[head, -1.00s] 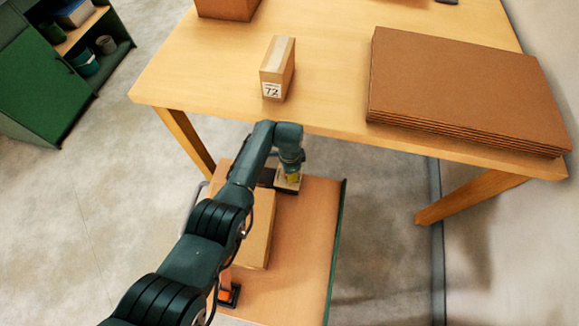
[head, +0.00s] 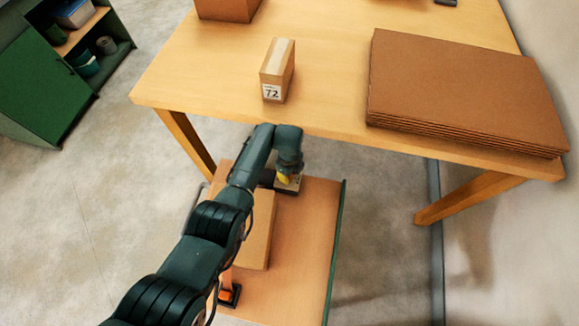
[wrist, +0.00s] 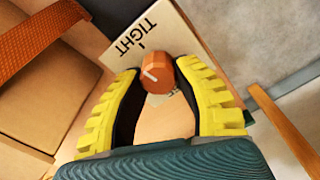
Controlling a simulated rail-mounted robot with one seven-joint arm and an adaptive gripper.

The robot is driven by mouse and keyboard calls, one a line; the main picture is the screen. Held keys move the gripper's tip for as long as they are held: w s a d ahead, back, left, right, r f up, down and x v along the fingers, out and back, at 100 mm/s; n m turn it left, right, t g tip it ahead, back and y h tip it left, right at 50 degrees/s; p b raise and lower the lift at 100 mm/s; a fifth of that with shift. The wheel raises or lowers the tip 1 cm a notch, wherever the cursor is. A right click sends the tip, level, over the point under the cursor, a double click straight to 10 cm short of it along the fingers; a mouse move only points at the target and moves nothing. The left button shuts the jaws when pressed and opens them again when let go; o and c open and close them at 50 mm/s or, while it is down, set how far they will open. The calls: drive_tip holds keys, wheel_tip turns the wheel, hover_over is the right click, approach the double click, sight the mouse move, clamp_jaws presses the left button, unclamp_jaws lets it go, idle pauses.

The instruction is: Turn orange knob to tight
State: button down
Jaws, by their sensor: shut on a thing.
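In the wrist view the orange knob (wrist: 158,79) sits on a pale plate (wrist: 178,35) lettered TIGHT, which reads upside down. A short black tick is printed between the word and the knob. The white line on the knob points to the left in the picture, off to one side of the tick. My gripper (wrist: 159,69) has its yellow fingers on both sides of the knob and is shut on it. In the head view my gripper (head: 287,178) is low over the plate, and my wrist hides the knob there.
A cardboard box (head: 259,240) lies beside my arm on the low wooden surface (head: 305,245); an orange strap (wrist: 40,38) shows near it. The table (head: 330,60) stands beyond, with a small box marked 72 (head: 278,70) and stacked cardboard sheets (head: 465,90).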

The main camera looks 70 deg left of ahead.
drive_tip(key=shift+s+d+f+m, duration=0.1)
drive_tip(key=shift+m, duration=0.45)
drive_tip(key=shift+d+f+m, duration=0.1)
drive_tip(key=shift+m, duration=0.45)
drive_tip(key=c, duration=0.7)
unclamp_jaws()
drive_tip(key=shift+a, duration=0.1)
drive_tip(key=shift+r, duration=0.15)
drive_tip(key=shift+a+r, duration=0.1)
drive_tip(key=shift+r, duration=0.15)
wheel_tip(320, 180, up, 12)
drive_tip(key=shift+f, duration=0.25)
